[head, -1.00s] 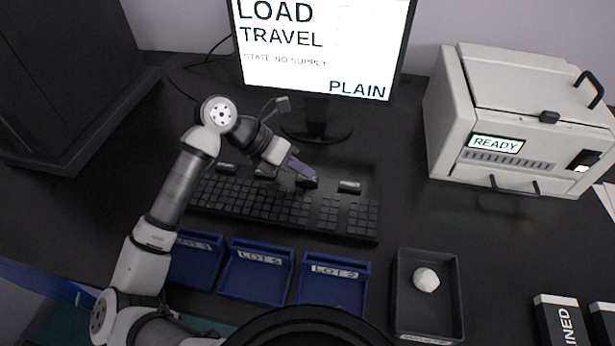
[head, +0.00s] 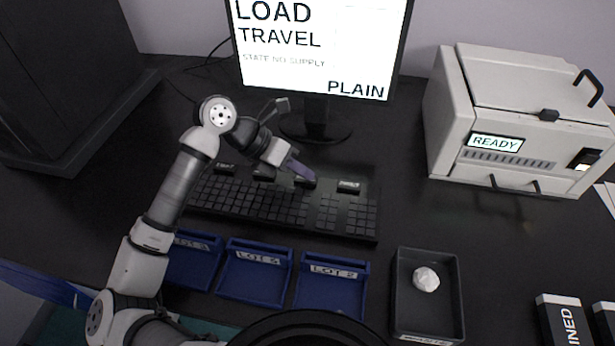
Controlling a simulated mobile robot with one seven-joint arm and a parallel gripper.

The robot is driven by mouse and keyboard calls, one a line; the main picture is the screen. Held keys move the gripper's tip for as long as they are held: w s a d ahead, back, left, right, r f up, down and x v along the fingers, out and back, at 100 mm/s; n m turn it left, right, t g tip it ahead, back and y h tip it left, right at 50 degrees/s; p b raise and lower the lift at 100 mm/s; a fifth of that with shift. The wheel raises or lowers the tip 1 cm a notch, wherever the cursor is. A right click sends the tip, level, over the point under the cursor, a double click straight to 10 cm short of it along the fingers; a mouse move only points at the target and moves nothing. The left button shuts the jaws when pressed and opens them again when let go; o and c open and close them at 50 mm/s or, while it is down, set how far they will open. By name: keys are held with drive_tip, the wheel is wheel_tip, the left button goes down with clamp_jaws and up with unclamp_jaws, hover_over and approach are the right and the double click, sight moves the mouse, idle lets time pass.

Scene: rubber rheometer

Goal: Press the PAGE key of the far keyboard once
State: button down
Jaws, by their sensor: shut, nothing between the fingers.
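The far keyboard (head: 270,210) lies black on the table below the monitor. Along its back edge stand several larger labelled keys. One (head: 348,186) is at the right and one (head: 226,168) at the left; their labels are too small to read surely. My gripper (head: 308,177) is shut and empty, its fingertips at the key (head: 306,183) left of the rightmost one. The fingers partly cover that key and its label, so I cannot tell which is PAGE or whether the tips touch it. The monitor (head: 318,45) reads LOAD, TRAVEL, STATE NO SUPPLY and PLAIN.
Blue lot trays (head: 332,290) stand in front of the keyboard. A dark tray (head: 401,300) with a white lump (head: 426,279) is right of them. A white machine (head: 520,125) showing READY is at the right. A dark cabinet (head: 65,80) stands at the left.

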sight(300, 177)
drive_tip(key=shift+s+d+f, duration=0.1)
drive_tip(key=shift+d+f, duration=0.1)
drive_tip(key=shift+f, duration=0.3)
drive_tip(key=shift+r, duration=0.15)
drive_tip(key=shift+w+a+r, duration=0.25)
drive_tip(key=shift+w+r, duration=0.05)
drive_tip(key=shift+r, duration=0.3)
drive_tip(key=shift+r, duration=0.1)
drive_tip(key=shift+w+r, duration=0.35)
drive_tip(key=shift+r, duration=0.45)
drive_tip(key=shift+a+r+p, duration=0.15)
drive_tip(key=shift+r+p, duration=0.55)
drive_tip(key=shift+r, duration=0.8)
drive_tip(key=shift+s, duration=0.1)
drive_tip(key=shift+s, duration=0.1)
